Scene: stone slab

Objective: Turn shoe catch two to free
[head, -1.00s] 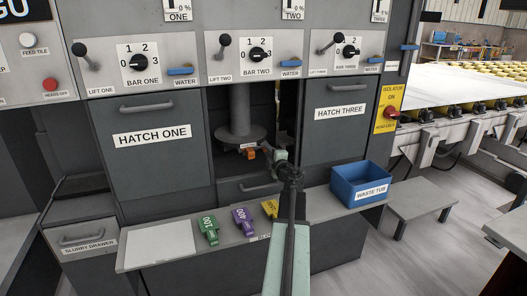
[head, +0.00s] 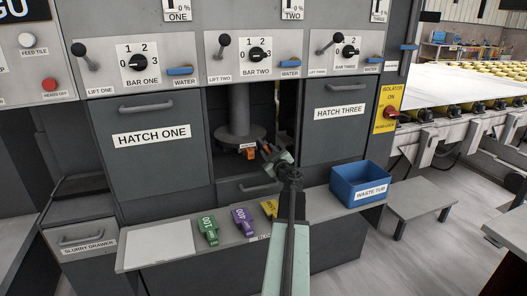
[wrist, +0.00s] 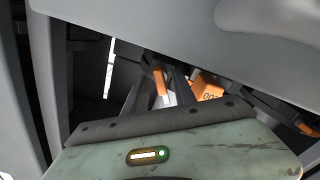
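In the head view an orange block (head: 248,155) sits low under the round head (head: 240,135) in the open bay between hatch one and hatch three. In the wrist view the orange block (wrist: 207,90) shows part of a printed number. A small orange lever (wrist: 159,82), perhaps the shoe catch, shows left of the block, between my gripper's dark fingers. My gripper (head: 265,149) is in the bay, just right of the orange block, with its fingers apart. I cannot tell whether a finger touches the lever. The catch's label is unreadable.
Hatch one (head: 153,165) and hatch three (head: 338,130) are shut on either side. Below is a shelf (head: 300,218) with green, purple and yellow blocks and a blue waste tub (head: 362,185). In the wrist view, a grey surface (wrist: 190,35) is close above my gripper.

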